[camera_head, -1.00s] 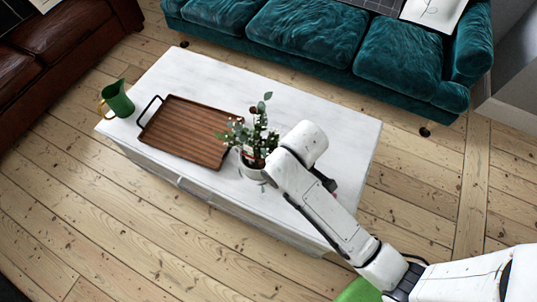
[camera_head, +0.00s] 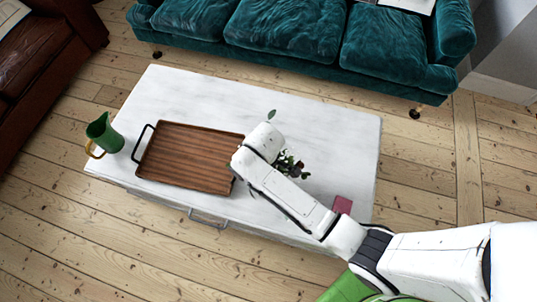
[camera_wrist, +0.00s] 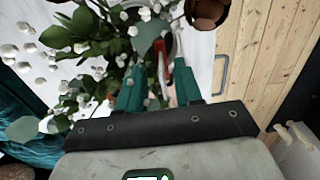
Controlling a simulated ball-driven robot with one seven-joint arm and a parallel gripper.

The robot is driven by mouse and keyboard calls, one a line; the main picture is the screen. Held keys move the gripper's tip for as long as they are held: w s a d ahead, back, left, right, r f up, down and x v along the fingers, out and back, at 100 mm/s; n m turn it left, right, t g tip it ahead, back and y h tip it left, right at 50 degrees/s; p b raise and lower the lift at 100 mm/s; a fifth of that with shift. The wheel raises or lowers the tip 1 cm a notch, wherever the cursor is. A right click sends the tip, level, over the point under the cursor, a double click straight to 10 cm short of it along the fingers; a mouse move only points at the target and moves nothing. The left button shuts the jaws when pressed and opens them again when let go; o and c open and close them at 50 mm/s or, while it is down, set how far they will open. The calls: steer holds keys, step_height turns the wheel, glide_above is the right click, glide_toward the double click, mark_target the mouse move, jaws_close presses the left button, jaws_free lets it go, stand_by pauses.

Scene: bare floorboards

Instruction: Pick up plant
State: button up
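The plant, with green leaves and small white buds, is mostly hidden behind my arm in the head view; some leaves (camera_head: 290,165) show on the arm's right side and one above it. It stands over the white table (camera_head: 325,125). In the wrist view its leaves and white buds (camera_wrist: 82,24) fill the upper left, close to my gripper (camera_wrist: 158,66). The two teal fingers are apart, with foliage and a thin red and white thing seen in and beyond the gap. No firm hold is visible. The pot is largely hidden. In the head view my fingers are hidden.
A wooden tray (camera_head: 190,157) with black handles lies left of my arm on the table. A green pitcher (camera_head: 104,134) stands at the table's left end. A dark pink item (camera_head: 341,205) lies at the right. A teal sofa (camera_head: 290,30) is behind; floorboards surround the table.

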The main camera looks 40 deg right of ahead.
step_height(320, 180, down, 3)
steer(key=shift+s+r, duration=0.1)
steer(key=shift+r, duration=0.05)
steer(key=shift+c, duration=0.3)
jaws_close()
stand_by(1.0)
steer(key=shift+r, duration=0.1)
